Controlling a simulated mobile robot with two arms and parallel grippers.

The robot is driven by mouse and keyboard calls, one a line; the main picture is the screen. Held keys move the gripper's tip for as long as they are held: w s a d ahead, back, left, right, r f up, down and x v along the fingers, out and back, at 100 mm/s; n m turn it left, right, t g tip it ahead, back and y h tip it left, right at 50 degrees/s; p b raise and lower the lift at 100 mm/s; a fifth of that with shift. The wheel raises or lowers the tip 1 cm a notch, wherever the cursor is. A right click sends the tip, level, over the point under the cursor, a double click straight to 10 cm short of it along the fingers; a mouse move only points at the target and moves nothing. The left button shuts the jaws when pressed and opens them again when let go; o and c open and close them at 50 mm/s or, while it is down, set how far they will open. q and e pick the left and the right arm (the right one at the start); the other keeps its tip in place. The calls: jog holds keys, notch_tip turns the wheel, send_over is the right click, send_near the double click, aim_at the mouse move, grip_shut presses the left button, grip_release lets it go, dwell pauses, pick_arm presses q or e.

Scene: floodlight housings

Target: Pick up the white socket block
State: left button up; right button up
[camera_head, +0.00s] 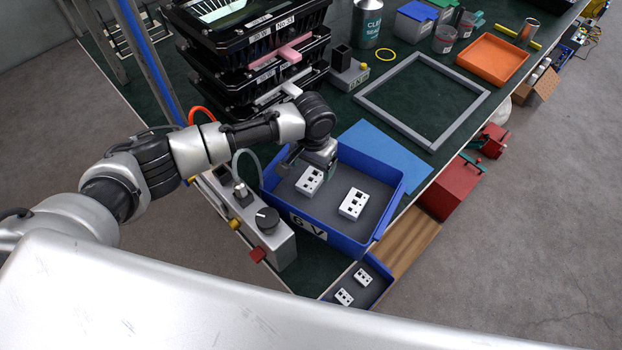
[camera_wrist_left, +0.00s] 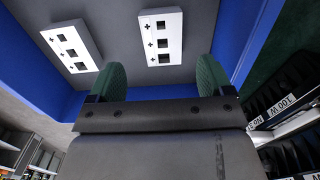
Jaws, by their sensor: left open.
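Two white socket blocks lie in the blue tray marked "6 V" (camera_head: 345,243). The left block (camera_head: 309,181) lies by my left gripper (camera_head: 312,165); the right block (camera_head: 354,203) lies nearer the tray's front right. In the left wrist view, one block (camera_wrist_left: 161,38) is ahead of the gap between the green fingertips (camera_wrist_left: 160,78), and the other block (camera_wrist_left: 71,46) is off to the left. My left gripper is open and empty, and no contact with a block shows. My right gripper is not in view.
A smaller blue tray (camera_head: 381,268) with two more white blocks stands in front. A grey control box (camera_head: 272,248) is left of the "6 V" tray. Black stacked housings (camera_head: 245,95) rise behind my arm. A blue sheet (camera_head: 383,150) and grey frame (camera_head: 425,143) lie behind right.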

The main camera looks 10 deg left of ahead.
aim_at(313, 176)
pick_arm(q)
jog(key=shift+f, duration=0.4)
jog(key=shift+w+f, duration=0.1)
jog(key=shift+f, duration=0.2)
jog(key=f, duration=0.4)
jog(key=shift+w+a+f+p, duration=0.1)
jog(key=shift+w+f+p, duration=0.15)
jog(key=shift+p, duration=0.1)
jog(key=shift+f, duration=0.15)
jog(key=shift+c, duration=0.5)
jog(key=c, duration=0.9)
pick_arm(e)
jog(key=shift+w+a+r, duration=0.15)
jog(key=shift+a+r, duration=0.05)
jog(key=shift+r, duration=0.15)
